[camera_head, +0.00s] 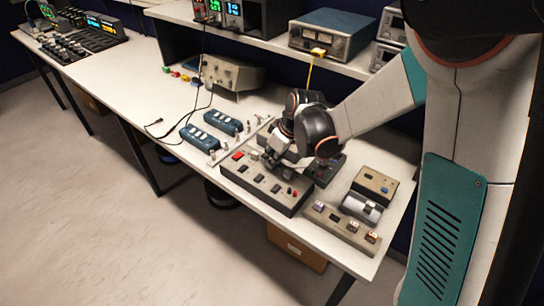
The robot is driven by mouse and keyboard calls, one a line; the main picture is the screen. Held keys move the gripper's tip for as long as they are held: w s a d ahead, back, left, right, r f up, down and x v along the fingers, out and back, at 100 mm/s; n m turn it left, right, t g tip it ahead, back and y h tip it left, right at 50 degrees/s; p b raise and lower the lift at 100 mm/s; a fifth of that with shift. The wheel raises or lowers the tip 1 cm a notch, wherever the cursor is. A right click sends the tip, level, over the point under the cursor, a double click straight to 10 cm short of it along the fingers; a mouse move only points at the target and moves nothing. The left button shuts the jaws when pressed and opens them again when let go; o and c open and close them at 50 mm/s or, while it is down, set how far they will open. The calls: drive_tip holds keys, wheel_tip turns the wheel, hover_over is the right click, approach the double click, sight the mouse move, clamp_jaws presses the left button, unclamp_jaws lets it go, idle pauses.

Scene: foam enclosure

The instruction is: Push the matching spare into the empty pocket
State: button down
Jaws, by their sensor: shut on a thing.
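My gripper (273,158) is over the back part of a dark panel box (258,188) on the bench, pointing down. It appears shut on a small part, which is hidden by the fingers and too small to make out. The panel's face carries a red button, a red knob and several dark rectangular pieces; I cannot tell which spot is the empty pocket. A grey-beige rail (328,221) at the front right of the bench holds several small spares with differently coloured tops, including an orange one (371,237).
Two blue boxes (223,122) and small metal posts stand left of the panel. A yellow cable (309,72) hangs from the shelf behind my arm. The left bench surface is mostly clear.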

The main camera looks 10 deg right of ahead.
drive_tip(key=shift+f+b, duration=0.55)
drive_tip(key=shift+f, duration=0.15)
drive_tip(key=c, duration=1.6)
unclamp_jaws()
drive_tip(key=shift+o, duration=0.2)
drive_tip(key=shift+r, duration=0.15)
drive_tip(key=v, duration=1.2)
